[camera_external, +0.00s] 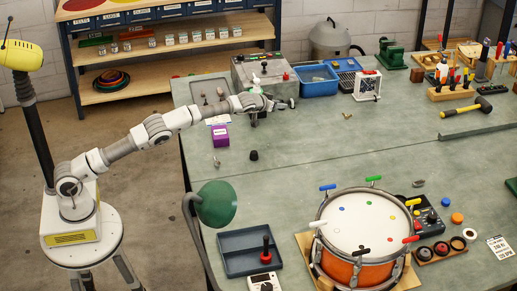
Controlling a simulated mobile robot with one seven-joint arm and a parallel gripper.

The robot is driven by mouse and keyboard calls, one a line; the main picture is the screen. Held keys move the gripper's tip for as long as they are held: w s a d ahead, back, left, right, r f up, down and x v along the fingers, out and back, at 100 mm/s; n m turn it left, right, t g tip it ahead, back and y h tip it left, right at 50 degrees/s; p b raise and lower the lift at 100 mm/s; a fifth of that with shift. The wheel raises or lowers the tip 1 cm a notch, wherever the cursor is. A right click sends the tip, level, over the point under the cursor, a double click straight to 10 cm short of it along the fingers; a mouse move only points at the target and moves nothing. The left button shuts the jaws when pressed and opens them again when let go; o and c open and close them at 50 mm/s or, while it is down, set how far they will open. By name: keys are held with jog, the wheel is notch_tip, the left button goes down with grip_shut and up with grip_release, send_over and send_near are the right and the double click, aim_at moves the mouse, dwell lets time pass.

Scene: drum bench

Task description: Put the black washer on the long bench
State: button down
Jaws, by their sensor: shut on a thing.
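My gripper (290,103) is at the end of my outstretched arm, over the far left part of the long bench, in front of a grey metal box. It is shut on a small dark thing that is too small and too much covered by the fingers to make out; I cannot tell if it is the black washer. The long bench (310,155) is a wide grey-green top. Several dark round pieces (425,254) sit in a wooden holder at the lower right; I cannot tell if a washer is among them.
A blue bin (318,81), the grey box (262,70) and a purple box (220,135) stand near my gripper. A green lamp (217,204), blue-grey tray (247,250) and orange drum (360,269) fill the front. The bench's middle is mostly bare.

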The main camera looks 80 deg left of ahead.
aim_at(277, 118)
jog(key=a, duration=0.1)
jog(key=a+f+p, duration=0.1)
jog(key=a+p, duration=0.1)
jog(key=shift+w+a+f, duration=0.1)
jog(key=shift+w+f, duration=0.05)
jog(key=shift+w, duration=0.2)
jog(key=shift+a+f+p, duration=0.5)
jog(key=shift+f+p, duration=0.05)
jog(key=shift+p, duration=0.25)
jog(key=shift+f+b, duration=0.85)
jog(key=shift+f, duration=1.2)
jog(key=shift+f, duration=0.25)
jog(key=c, duration=0.9)
grip_release()
jog(key=shift+r, duration=0.1)
